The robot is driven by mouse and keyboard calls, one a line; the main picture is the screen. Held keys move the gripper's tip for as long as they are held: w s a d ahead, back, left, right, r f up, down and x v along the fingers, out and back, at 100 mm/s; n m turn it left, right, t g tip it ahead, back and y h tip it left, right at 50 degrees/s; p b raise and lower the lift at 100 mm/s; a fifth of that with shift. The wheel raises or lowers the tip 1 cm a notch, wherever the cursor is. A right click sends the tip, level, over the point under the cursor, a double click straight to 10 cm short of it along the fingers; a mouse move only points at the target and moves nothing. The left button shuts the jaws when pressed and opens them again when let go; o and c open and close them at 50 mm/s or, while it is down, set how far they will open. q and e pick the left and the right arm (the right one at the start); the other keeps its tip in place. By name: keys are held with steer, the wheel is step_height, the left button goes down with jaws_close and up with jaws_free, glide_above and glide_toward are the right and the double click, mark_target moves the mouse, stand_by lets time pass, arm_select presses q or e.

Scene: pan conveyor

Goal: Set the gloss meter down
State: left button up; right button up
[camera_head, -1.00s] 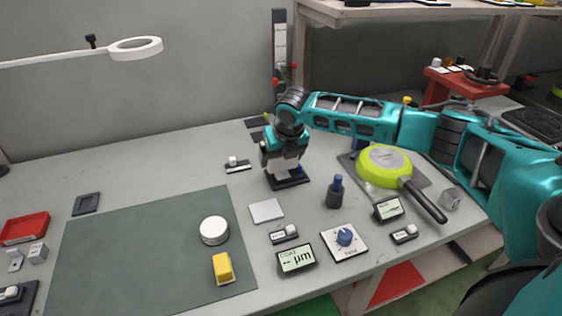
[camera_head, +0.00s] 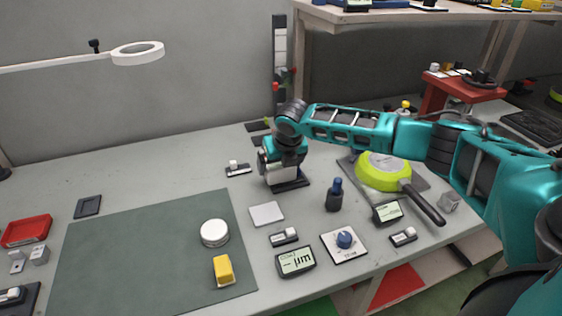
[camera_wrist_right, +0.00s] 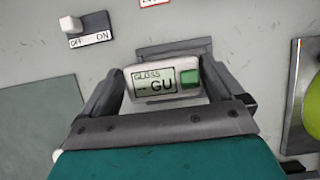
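The gloss meter (camera_wrist_right: 156,84) is a pale box with a "GLOSS -- GU" display and a green patch. In the right wrist view it sits between the two fingers of my right gripper (camera_wrist_right: 163,78), which appear closed on its sides. In the head view my right gripper (camera_head: 284,164) points down over a dark flat stand (camera_head: 291,186), with the pale meter body (camera_head: 281,174) low at the stand. The stand's edge (camera_wrist_right: 175,47) also shows behind the meter. I cannot tell whether the meter touches it. My left gripper is not in view.
A switch block (camera_head: 238,169) lies left of the stand, a pale square plate (camera_head: 266,214) in front, and a dark blue cylinder (camera_head: 334,196) and green pan (camera_head: 383,172) to the right. The wall rail (camera_head: 280,50) stands behind. The bench's back left is clear.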

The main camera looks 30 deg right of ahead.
steer(key=shift+o, duration=0.3)
steer(key=shift+s+f, duration=0.4)
steer(key=shift+f, duration=0.4)
steer(key=shift+r, duration=0.25)
steer(key=w+d+p+v, duration=0.1)
steer(key=v, duration=1.1)
steer(key=shift+s+a+r+p, duration=0.15)
steer(key=shift+a+r+p, duration=0.15)
steer(key=shift+a+r, duration=0.15)
steer(key=shift+f, duration=0.1)
